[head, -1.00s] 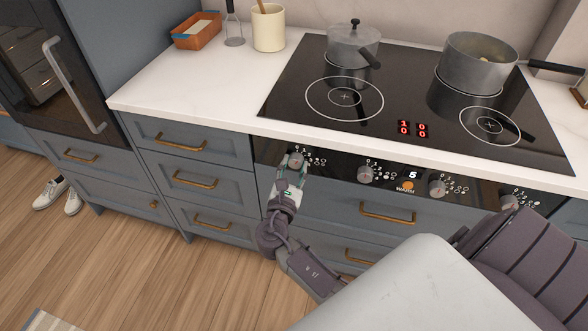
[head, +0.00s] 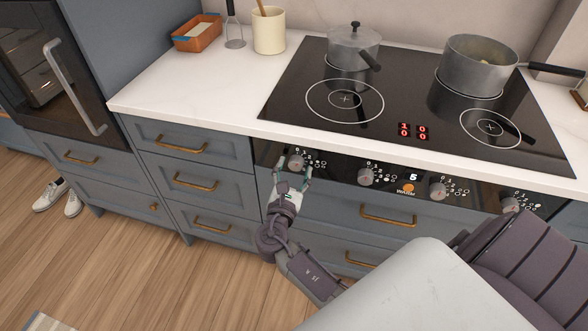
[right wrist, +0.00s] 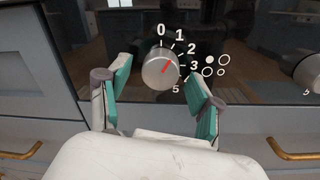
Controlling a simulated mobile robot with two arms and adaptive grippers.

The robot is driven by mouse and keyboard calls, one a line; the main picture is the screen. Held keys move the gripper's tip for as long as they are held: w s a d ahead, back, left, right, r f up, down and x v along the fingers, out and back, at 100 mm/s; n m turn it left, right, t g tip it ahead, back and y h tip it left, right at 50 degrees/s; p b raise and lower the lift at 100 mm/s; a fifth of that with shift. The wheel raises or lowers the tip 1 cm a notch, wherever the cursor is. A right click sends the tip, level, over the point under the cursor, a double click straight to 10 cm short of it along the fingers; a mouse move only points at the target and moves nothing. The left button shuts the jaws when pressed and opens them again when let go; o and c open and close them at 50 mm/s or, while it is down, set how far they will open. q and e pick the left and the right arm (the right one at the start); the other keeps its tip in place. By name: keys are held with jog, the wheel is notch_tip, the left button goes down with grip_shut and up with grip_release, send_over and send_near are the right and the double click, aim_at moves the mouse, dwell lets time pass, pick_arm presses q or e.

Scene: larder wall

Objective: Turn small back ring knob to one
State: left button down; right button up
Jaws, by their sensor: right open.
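The leftmost knob (head: 296,162) on the hob's front panel is round and grey. In the right wrist view the knob (right wrist: 160,69) has a red pointer tilted up and right, on the 1-to-2 side of its 0-to-5 scale; the exact mark is hard to tell. The upper-left dot of its ring symbol is filled. The red display (head: 413,131) reads 1 at upper left and 0 elsewhere. My right gripper (head: 294,172) is open in front of the knob, its fingers (right wrist: 160,98) apart on either side, with visible gaps to it. My left gripper is out of view.
A lidded pot (head: 352,48) stands on the back left ring and a saucepan (head: 478,66) on the back right. Other knobs (head: 367,177) sit to the right on the panel. Drawer handles (head: 388,215) stick out below. The floor at left is mostly clear.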

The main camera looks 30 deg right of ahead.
jog(key=v, duration=1.2)
jog(key=s+a+f+m+g+y+p, duration=0.1)
jog(key=s+f+m+g+y, duration=0.2)
jog(key=f, duration=1.1)
jog(key=s+a+f+m+g+y+p, duration=0.15)
jog(key=s+f+y, duration=0.35)
jog(key=f, duration=0.8)
jog(key=s+f+m+g+y, duration=0.1)
jog(key=s+f+m+g, duration=0.1)
jog(key=s+f+m, duration=0.3)
jog(key=s+d+f+m+g+y+p, duration=0.1)
jog(key=s+f+m, duration=0.5)
jog(key=s, duration=0.7)
jog(key=s+d+f+m+g+y, duration=0.1)
jog(key=s+f+m+g+y, duration=0.2)
jog(key=s, duration=0.7)
notch_tip(320, 180, down, 3)
jog(key=shift+d+r+m+g, duration=0.1)
jog(key=shift+d+m+g, duration=0.15)
jog(key=shift+m+g, duration=0.6)
